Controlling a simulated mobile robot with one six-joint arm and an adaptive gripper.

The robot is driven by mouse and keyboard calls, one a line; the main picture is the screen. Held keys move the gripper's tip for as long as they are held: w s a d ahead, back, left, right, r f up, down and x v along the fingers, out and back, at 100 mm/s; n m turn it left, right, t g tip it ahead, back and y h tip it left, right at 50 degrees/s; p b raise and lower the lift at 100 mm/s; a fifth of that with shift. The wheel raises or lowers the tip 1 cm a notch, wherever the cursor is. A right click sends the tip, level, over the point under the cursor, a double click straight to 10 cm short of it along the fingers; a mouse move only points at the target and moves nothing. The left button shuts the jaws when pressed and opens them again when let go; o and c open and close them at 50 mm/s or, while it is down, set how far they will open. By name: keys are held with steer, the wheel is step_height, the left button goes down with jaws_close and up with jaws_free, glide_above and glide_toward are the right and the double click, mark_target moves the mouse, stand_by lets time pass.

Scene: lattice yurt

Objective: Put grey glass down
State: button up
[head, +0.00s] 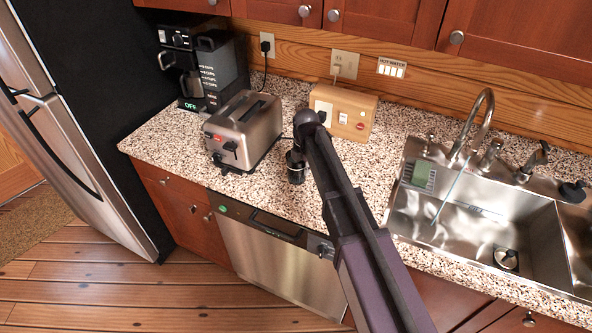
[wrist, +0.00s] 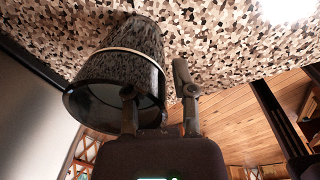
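The grey glass (wrist: 140,50) is dark, mottled and shiny, with a pale band around it. In the wrist view its open mouth faces the bottom of the picture and its narrower end is against the speckled counter. My gripper (wrist: 156,80) has its two fingers apart. One finger overlaps the glass's mouth; the other is beyond its right side, with a gap. I cannot tell whether the first finger touches the glass. In the head view, a small dark shape (head: 296,166) on the counter by my arm's end is glass or gripper; I cannot tell which.
A steel toaster (head: 243,130) stands left of my arm's end. A wooden box with a switch (head: 343,112) is behind it. A coffee maker (head: 203,70) stands at the back left. The sink (head: 480,225) opens to the right. The counter's front edge is close.

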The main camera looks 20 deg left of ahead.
jaws_close()
steer(key=shift+r, duration=0.15)
step_height(320, 180, up, 3)
steer(key=p, duration=0.3)
steer(key=shift+r+p, duration=0.2)
steer(key=shift+p, duration=0.15)
steer(key=s+d+r+p, duration=0.1)
steer(key=s+d, duration=0.7)
steer(key=s, duration=0.5)
steer(key=shift+s+d+r, duration=0.15)
steer(key=shift+s+d, duration=0.1)
steer(key=shift+s, duration=0.05)
steer(key=shift+f, duration=0.45)
